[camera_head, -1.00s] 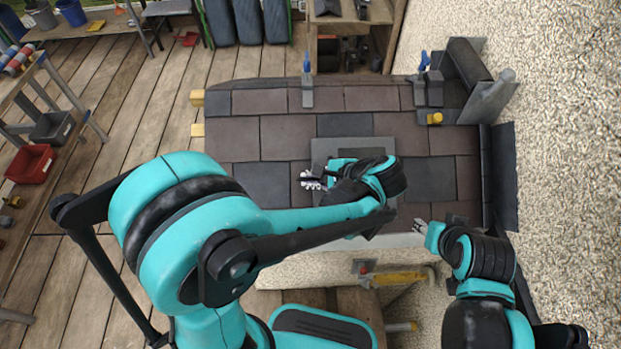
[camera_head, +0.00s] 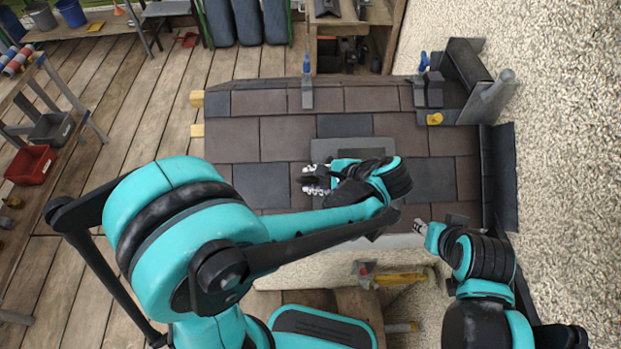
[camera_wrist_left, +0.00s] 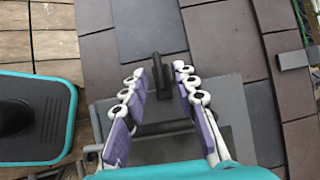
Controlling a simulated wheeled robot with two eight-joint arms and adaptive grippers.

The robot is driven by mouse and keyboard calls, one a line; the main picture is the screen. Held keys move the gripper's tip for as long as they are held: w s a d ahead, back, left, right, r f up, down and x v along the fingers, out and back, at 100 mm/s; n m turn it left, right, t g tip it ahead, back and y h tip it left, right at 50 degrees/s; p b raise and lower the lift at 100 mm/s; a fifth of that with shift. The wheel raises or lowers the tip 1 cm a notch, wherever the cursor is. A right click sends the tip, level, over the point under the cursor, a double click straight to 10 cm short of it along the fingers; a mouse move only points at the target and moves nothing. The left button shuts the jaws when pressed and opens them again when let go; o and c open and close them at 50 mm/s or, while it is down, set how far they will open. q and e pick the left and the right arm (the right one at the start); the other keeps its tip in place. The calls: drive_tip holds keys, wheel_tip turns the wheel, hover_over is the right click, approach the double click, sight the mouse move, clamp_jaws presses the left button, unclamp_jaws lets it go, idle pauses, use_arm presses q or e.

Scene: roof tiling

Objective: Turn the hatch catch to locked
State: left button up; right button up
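The hatch (camera_head: 322,147) is a grey plate set in the brown and slate roof tiles; it also shows in the left wrist view (camera_wrist_left: 238,105). A dark upright bar, which looks like the catch (camera_wrist_left: 156,72), stands at the hatch's edge. My left gripper (camera_head: 312,180) is over the hatch. In the left wrist view its fingers (camera_wrist_left: 162,74) are spread on either side of the bar, with gaps visible. My arm and hand hide part of the hatch in the head view. My right gripper (camera_head: 419,227) is at the roof's lower right edge, away from the hatch; its fingers are too small to judge.
A blue-handled tool (camera_head: 307,75) stands at the roof's top edge. A dark block (camera_head: 429,92) and a yellow item (camera_head: 435,118) lie at the upper right. A yellow tool (camera_head: 400,278) is below the roof edge. A rough wall (camera_head: 560,200) borders the right.

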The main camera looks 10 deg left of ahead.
use_arm(q)
drive_tip(key=v, duration=1.1)
drive_tip(key=s+a+f+n+t+h, duration=0.1)
drive_tip(key=s+a+n+h, duration=0.1)
drive_tip(key=a+n+h, duration=0.2)
drive_tip(key=s+a+f+n+t+h, duration=0.2)
drive_tip(key=s+a+n+h, duration=0.1)
drive_tip(key=a+n, duration=0.5)
drive_tip(key=shift+s+a+f+n+h, duration=0.35)
drive_tip(key=shift+a+h, duration=0.45)
drive_tip(key=shift+a, duration=0.4)
